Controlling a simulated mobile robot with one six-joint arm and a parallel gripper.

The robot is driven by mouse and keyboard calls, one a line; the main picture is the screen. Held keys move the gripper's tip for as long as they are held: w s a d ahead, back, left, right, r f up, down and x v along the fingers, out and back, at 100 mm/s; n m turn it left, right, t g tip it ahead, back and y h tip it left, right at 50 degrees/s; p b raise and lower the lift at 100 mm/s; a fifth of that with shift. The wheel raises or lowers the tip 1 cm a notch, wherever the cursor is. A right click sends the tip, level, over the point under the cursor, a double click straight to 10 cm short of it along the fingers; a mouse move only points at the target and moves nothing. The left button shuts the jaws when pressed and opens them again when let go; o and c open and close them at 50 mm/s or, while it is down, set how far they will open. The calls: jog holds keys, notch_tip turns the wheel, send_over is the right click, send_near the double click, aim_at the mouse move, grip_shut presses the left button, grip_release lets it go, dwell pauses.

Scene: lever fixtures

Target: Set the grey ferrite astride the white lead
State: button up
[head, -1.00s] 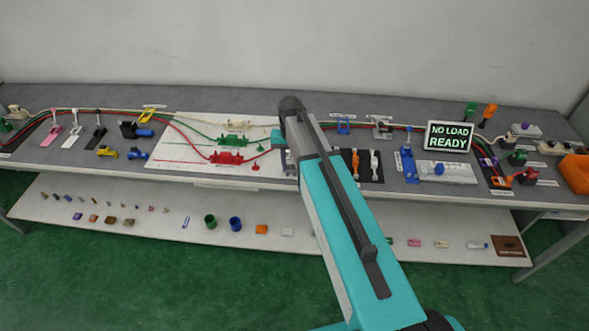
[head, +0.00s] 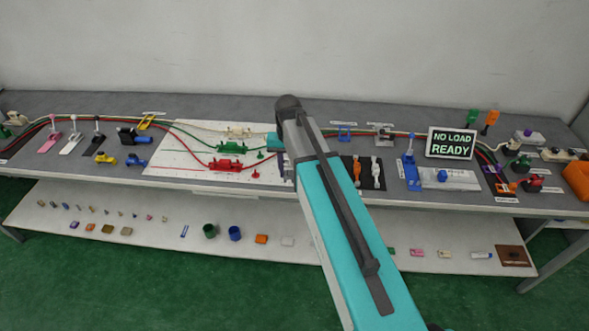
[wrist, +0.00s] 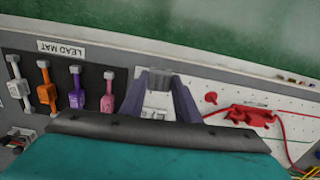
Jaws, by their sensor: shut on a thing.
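My gripper (wrist: 160,75) has dark fingers shut on a small grey piece (wrist: 160,82), which looks like the grey ferrite; the fingers partly hide it. In the wrist view the gripper is above the bench, between the lead mat and the white board. The white lead (wrist: 16,82) lies at the far left of the dark lead mat (wrist: 60,120), well apart from my gripper. It also shows in the head view (head: 376,172), right of my arm.
An orange lead (wrist: 46,88), a purple lead (wrist: 77,90) and a pink lead (wrist: 108,92) lie beside the white one. A red fixture (wrist: 250,115) stands on the white board. A blue upright fixture (head: 411,165) stands right of the mat. A lower shelf (head: 150,248) holds small parts.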

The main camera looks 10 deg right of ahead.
jog(key=s+a+b, duration=0.1)
jog(key=s+a, duration=0.2)
jog(key=s, duration=0.2)
jog(key=s+a+r+b, duration=0.1)
jog(key=s+a+b, duration=0.1)
jog(key=s, duration=0.4)
jog(key=shift+s+a, duration=0.2)
jog(key=shift+a, duration=0.35)
jog(key=shift+r, duration=0.1)
jog(key=w+d+r+n, duration=0.6)
jog(key=w+d+n, duration=0.2)
jog(key=w, duration=0.2)
jog(key=shift+d+r+n, duration=0.35)
jog(key=shift+n, duration=0.05)
jog(key=shift+w+a, duration=0.1)
jog(key=shift+a, duration=0.05)
